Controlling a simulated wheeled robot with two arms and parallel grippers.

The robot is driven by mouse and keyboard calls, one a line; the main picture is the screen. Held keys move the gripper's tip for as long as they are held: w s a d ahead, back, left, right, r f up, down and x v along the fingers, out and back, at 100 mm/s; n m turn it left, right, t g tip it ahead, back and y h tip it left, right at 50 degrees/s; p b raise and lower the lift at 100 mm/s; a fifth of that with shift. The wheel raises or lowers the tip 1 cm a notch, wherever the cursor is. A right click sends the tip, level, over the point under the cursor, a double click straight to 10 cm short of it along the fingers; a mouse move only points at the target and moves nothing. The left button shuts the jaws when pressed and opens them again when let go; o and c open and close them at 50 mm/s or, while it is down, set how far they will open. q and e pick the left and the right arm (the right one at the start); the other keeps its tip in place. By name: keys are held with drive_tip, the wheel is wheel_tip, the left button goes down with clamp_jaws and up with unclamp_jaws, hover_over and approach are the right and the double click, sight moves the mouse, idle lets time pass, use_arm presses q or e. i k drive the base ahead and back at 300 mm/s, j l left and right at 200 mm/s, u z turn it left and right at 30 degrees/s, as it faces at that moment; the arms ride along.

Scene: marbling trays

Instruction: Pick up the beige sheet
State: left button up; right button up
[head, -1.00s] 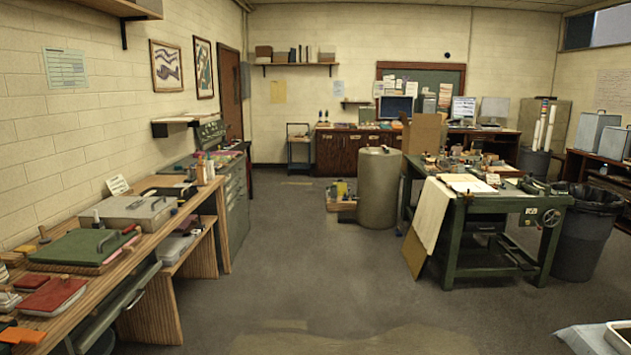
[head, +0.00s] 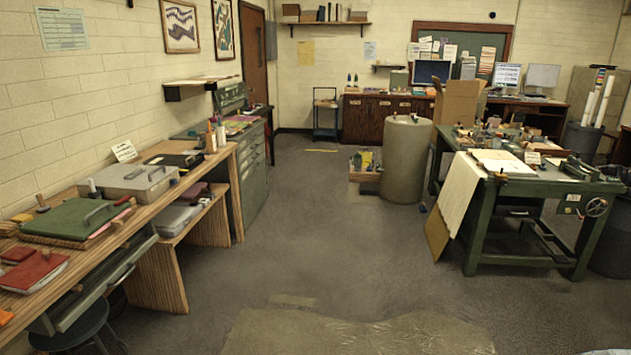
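A beige sheet (head: 459,196) hangs over the left end of the green work table (head: 545,187) on the right. Its upper part lies against the tabletop edge and its lower end hangs down toward the floor. A tan board (head: 437,233) leans below it. A pale sheet or open pad (head: 503,163) lies on the tabletop beside it. Neither of my grippers is in view, so nothing is seen touching the sheet.
A wooden bench (head: 165,195) with a grey case (head: 128,181) and a green pad (head: 70,219) runs along the left wall. A dark stool (head: 75,325) stands at lower left. A grey drum (head: 404,160) stands mid-room. A wrinkled covering (head: 360,332) lies on the otherwise open floor.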

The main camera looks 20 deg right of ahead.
sight(479, 152)
drive_tip(key=i+l+z, duration=0.2)
drive_tip(key=l+z, duration=0.2)
drive_tip(key=i+l+z, duration=0.3)
drive_tip(key=z, duration=0.15)
drive_tip(key=i+l+z, duration=0.25)
drive_tip(key=z, duration=0.15)
drive_tip(key=i+l+z, duration=0.1)
drive_tip(key=i+z, duration=0.5)
drive_tip(key=i, duration=1.6)
drive_tip(key=i+u, duration=0.1)
drive_tip(key=i, duration=0.4)
drive_tip(key=i+l+u, duration=0.15)
drive_tip(key=i, duration=0.3)
drive_tip(key=i+l+u, duration=0.1)
drive_tip(key=i, duration=0.35)
drive_tip(key=i+l+u, duration=0.1)
drive_tip(key=i, duration=0.4)
drive_tip(key=l, duration=0.1)
